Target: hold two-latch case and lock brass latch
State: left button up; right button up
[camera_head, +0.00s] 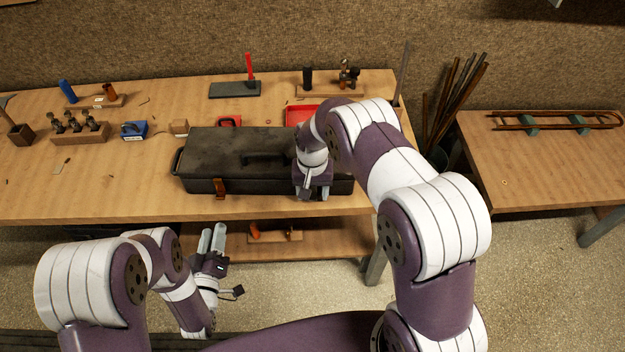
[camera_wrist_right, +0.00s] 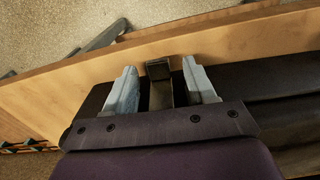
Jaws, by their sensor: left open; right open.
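The two-latch case (camera_head: 225,152) is a long dark box lying shut on the workbench, with a handle on its lid. A brown, brass-like latch (camera_head: 220,188) hangs on its front at the left. My right gripper (camera_head: 312,193) is open at the right part of the case front. In the right wrist view my right gripper (camera_wrist_right: 160,68) has its two grey fingers on either side of a dark latch (camera_wrist_right: 159,71), with gaps on both sides. This latch is hidden in the head view. My left gripper (camera_head: 212,236) is open and empty, in front of the bench edge and apart from the case.
Behind the case are red trays (camera_head: 300,114), a red-handled tool on a dark plate (camera_head: 235,90) and a small wooden block (camera_head: 179,127). A blue device (camera_head: 134,130) and a tool rack (camera_head: 80,133) stand left. The bench front left is mostly clear.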

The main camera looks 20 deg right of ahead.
jog(key=shift+f, duration=0.1)
grip_shut()
dwell(1.3)
